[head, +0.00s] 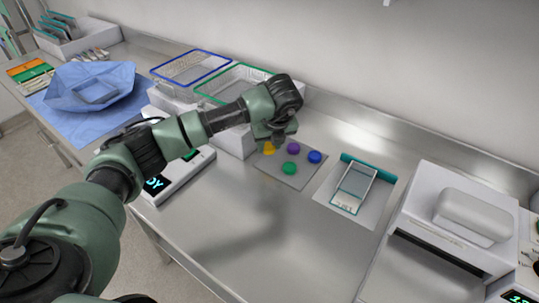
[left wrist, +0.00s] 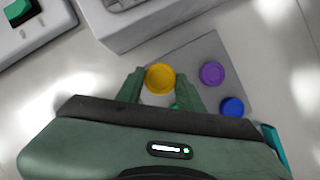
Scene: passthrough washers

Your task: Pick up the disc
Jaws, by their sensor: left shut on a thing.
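My left gripper (head: 274,140) reaches down over the grey mat (head: 303,178), and its fingers (left wrist: 160,84) are shut on the yellow disc (left wrist: 160,76), one on each side of it. The yellow disc also shows in the head view (head: 270,148), partly covered by the gripper. A purple disc (head: 293,148), a blue disc (head: 314,157) and a green disc (head: 290,168) lie apart on the mat. In the left wrist view the green disc (left wrist: 175,107) is mostly hidden by the gripper. My right gripper is not in view.
Wire baskets with blue (head: 190,53) and green (head: 262,72) rims stand behind the mat. A device with a lit display (head: 175,180) is at the left. A clear-lidded tray (head: 354,187) and a white machine (head: 460,215) stand right. The steel front counter is clear.

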